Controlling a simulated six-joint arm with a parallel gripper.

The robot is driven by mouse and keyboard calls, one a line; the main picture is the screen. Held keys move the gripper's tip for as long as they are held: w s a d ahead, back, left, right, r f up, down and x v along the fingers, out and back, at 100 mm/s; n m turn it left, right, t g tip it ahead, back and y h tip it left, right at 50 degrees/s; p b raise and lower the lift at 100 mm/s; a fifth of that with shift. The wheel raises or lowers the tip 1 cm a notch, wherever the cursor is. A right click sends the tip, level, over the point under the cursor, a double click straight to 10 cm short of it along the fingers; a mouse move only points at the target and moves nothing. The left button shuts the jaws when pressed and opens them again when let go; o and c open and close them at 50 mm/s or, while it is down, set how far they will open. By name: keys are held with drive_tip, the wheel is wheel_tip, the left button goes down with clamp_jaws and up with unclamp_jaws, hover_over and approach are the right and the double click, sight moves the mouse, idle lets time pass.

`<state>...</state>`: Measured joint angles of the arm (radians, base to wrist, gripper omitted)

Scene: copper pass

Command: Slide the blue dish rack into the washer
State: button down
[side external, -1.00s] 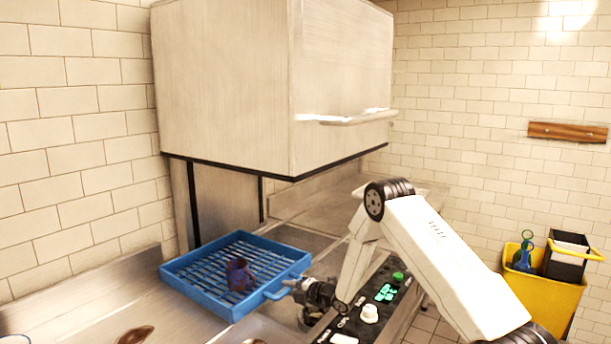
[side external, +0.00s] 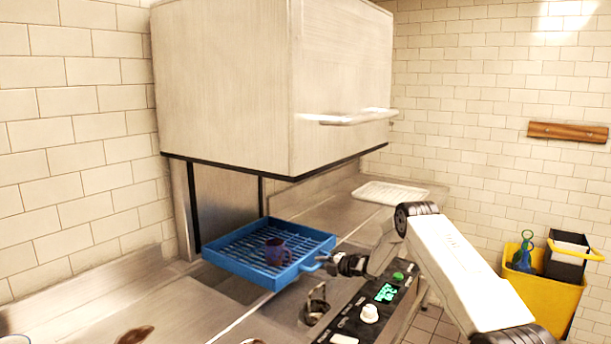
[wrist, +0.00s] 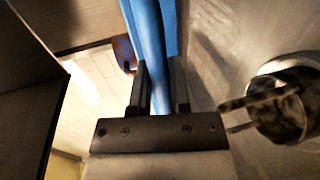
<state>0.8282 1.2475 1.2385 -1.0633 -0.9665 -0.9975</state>
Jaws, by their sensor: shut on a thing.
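The blue dish rack (side external: 235,264) is a shallow slatted tray on the steel counter, with its far part at the washer's opening. A dark purple mug (side external: 277,251) stands upright in it. The washer (side external: 225,90) is a large pale metal hood, raised above the counter. My gripper (side external: 328,263) is shut on the handle (side external: 312,267) at the rack's right side. In the wrist view my gripper (wrist: 160,95) has its fingers on both sides of the blue handle (wrist: 150,50). The rest of the rack is mostly out of that view.
A metal fitting (side external: 316,305) stands beside the rack; a similar metal object (wrist: 285,105) shows in the wrist view. A yellow bin (side external: 545,293) is at right.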

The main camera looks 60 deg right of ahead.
drive_tip(key=shift+d, duration=0.1)
idle(0.3)
drive_tip(key=c, duration=0.6)
unclamp_jaws()
drive_tip(key=v, duration=0.7)
drive_tip(key=shift+s, duration=0.4)
drive_tip(key=shift+r, duration=0.1)
